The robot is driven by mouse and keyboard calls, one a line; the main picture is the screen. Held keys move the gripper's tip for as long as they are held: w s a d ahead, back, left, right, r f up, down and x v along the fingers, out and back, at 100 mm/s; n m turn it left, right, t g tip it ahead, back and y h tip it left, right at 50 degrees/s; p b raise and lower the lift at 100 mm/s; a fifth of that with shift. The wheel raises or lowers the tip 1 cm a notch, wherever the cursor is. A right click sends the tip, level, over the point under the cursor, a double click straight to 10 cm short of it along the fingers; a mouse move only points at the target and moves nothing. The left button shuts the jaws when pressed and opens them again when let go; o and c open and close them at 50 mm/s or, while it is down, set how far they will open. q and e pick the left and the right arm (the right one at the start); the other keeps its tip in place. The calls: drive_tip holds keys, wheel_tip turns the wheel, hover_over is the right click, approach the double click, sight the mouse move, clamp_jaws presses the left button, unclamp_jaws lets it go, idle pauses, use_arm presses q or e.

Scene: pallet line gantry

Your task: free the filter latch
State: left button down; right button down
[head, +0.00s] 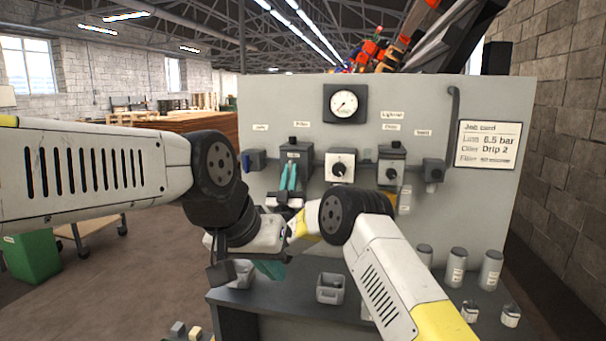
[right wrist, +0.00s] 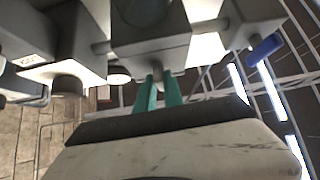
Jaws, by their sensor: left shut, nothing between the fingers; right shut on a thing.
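The filter unit (head: 293,152) is a dark grey block on the upright panel, under a small label. It also shows close up in the right wrist view (right wrist: 150,45). My right gripper (head: 288,178) is just at its lower front; its teal fingers (right wrist: 158,92) are shut on a small part there. This looks like the filter latch, mostly hidden between the fingertips.
A blue-handled valve (head: 246,163) is left of the filter. A white-faced dial unit (head: 341,167) and another knob unit (head: 391,168) are to its right. A pressure gauge (head: 344,103) is above. A grey bin (head: 331,287) and several canisters (head: 457,268) stand on the bench.

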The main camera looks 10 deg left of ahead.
drive_tip(key=shift+m+h, duration=1.1)
drive_tip(key=shift+h, duration=0.1)
drive_tip(key=c, duration=1.5)
unclamp_jaws()
drive_tip(key=shift+o, duration=0.2)
drive_tip(key=v, duration=0.7)
drive_tip(key=shift+s+f, duration=0.3)
